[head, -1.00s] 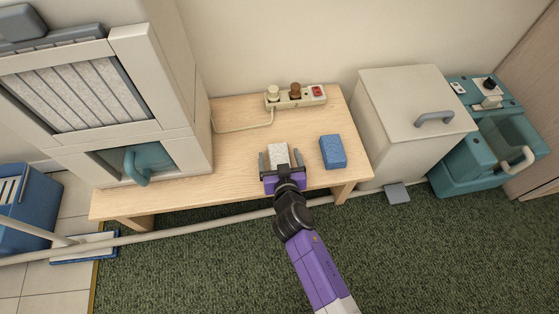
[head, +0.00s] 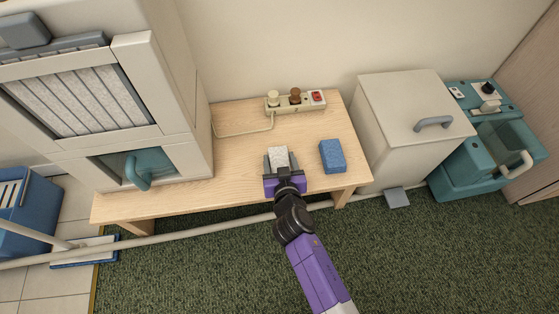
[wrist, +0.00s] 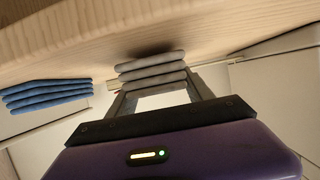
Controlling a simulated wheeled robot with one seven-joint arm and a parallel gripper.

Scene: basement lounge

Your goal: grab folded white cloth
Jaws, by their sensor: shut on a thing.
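The folded white cloth (head: 278,155) is between the fingers of my gripper (head: 280,163) near the front edge of the wooden table in the head view. In the wrist view the cloth (wrist: 152,70) is a stack of layers, greyish in shadow. My gripper (wrist: 160,92) is shut on it, a finger at each side. I cannot tell whether the cloth still touches the tabletop.
A folded blue cloth (head: 332,155) lies just right of my gripper on the wooden table (head: 235,165). A power strip (head: 296,102) with plugs is at the back. A large white unit (head: 165,95) stands left; a lidded white bin (head: 410,125) stands right.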

